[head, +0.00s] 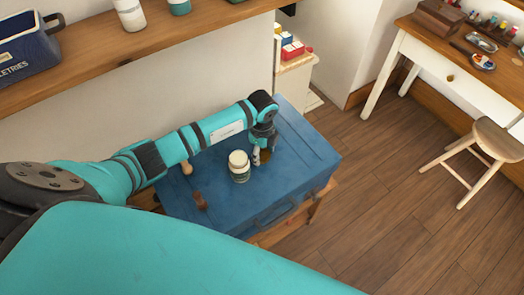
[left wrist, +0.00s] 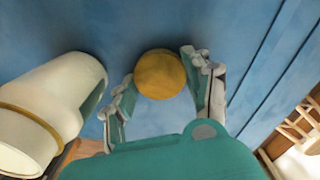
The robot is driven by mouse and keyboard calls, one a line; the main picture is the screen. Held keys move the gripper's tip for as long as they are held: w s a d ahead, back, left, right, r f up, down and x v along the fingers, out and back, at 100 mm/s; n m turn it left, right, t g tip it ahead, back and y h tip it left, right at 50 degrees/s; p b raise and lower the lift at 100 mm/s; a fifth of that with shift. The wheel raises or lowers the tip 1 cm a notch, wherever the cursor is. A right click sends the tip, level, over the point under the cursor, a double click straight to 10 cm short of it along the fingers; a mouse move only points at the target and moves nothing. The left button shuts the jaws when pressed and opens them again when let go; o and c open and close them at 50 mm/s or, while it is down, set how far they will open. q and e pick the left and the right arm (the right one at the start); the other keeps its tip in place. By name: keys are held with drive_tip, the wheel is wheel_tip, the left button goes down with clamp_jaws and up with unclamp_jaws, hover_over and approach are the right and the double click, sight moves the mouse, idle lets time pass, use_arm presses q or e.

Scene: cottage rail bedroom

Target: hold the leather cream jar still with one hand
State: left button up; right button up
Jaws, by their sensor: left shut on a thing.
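The leather cream jar, seen as a round amber-brown top (left wrist: 160,75) in the left wrist view, stands on the blue trunk (head: 295,160). I take it for the task's jar, as no label on it shows. My left gripper (left wrist: 166,92) points down and is shut on it, one finger on each side. In the head view the gripper (head: 263,146) hides most of the jar. A pale-lidded jar (head: 239,166) stands just left of the gripper, apart from it. It looks large at the left of the wrist view (left wrist: 45,115). My right gripper is not in view.
Two small brown wooden things (head: 187,167) (head: 200,201) lie on the trunk's left part. A wooden shelf (head: 130,45) runs above along the wall. A desk (head: 440,50) and stool (head: 485,142) stand at right. The wooden floor (head: 385,200) between is clear.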

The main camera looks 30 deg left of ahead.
sight(262, 154)
use_arm(q)
drive_tip(key=shift+f, duration=0.1)
drive_tip(key=o, duration=1.3)
drive_tip(key=shift+r, duration=0.3)
wheel_tip(262, 154, up, 12)
drive_tip(key=shift+f, duration=0.15)
